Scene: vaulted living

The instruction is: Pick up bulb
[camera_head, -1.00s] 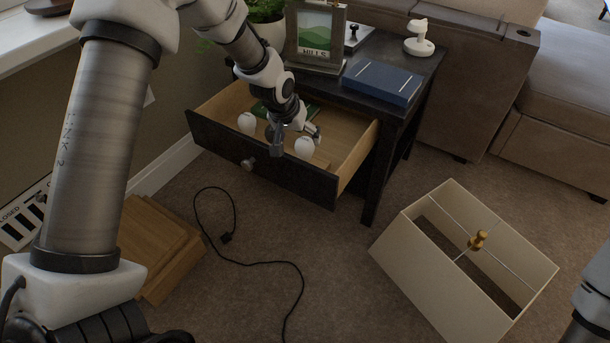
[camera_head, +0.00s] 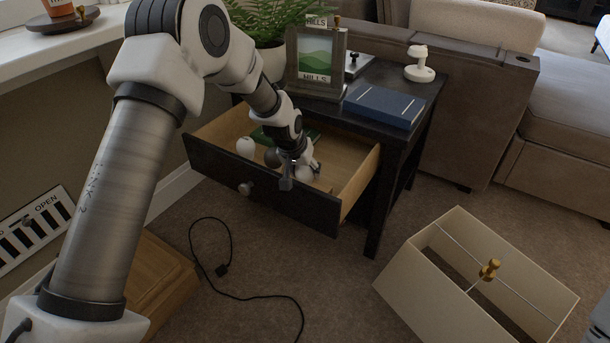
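The white bulb (camera_head: 303,174) lies in the open drawer near its front panel, partly hidden by my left gripper. A second white bulb (camera_head: 246,147) is in the drawer further left. My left gripper (camera_head: 301,176) reaches down into the drawer, its fingers apart on either side of the right-hand bulb. I cannot tell whether a finger touches it. My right gripper is out of view; only a piece of my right arm shows at the lower right edge.
The drawer (camera_head: 262,199) also holds a dark round thing (camera_head: 271,157) and a green item. A blue book (camera_head: 385,106), a picture frame (camera_head: 316,62) and a white stand (camera_head: 419,66) are on the dark side table. A lampshade (camera_head: 430,285) and a black cable (camera_head: 245,296) lie on the carpet.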

